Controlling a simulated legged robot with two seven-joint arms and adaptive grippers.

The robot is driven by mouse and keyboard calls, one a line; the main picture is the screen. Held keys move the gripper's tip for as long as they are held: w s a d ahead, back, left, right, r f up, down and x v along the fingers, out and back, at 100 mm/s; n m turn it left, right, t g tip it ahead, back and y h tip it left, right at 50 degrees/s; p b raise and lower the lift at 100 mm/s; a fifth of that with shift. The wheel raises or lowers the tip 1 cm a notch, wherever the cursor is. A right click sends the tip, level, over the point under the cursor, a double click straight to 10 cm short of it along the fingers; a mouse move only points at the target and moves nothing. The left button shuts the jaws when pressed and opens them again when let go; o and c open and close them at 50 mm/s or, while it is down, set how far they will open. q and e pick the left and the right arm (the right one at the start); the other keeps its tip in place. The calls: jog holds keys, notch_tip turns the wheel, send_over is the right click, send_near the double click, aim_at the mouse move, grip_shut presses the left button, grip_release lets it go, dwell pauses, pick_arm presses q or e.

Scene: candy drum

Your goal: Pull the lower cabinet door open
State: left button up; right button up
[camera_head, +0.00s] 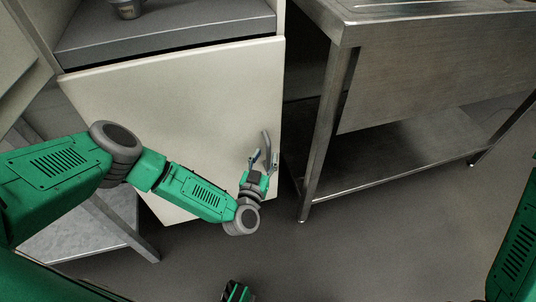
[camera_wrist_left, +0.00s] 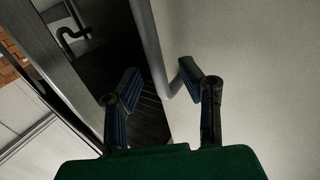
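The lower cabinet door (camera_head: 190,105) is a cream panel below a grey shelf in the head view, and it looks closed. A grey bar handle (camera_head: 266,146) stands upright near its right edge. My left gripper (camera_head: 264,160) is at the handle, with its fingers spread. In the left wrist view the left gripper (camera_wrist_left: 158,88) is open, and the handle (camera_wrist_left: 172,85) passes between the fingers, nearer the right finger; I cannot tell whether they touch. The pale door (camera_wrist_left: 250,60) fills the right side there.
A steel table (camera_head: 430,70) with a low shelf (camera_head: 390,155) stands right of the cabinet, its near leg close to the door's edge. A small grey cup (camera_head: 127,8) sits on the cabinet shelf (camera_head: 165,30). Grey floor (camera_head: 350,245) is clear in front.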

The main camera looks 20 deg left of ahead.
pick_arm(q)
jog(key=shift+w, duration=1)
jog(key=shift+w+d, duration=0.1)
jog(key=shift+w, duration=0.2)
grip_shut()
jog(key=shift+s, duration=0.1)
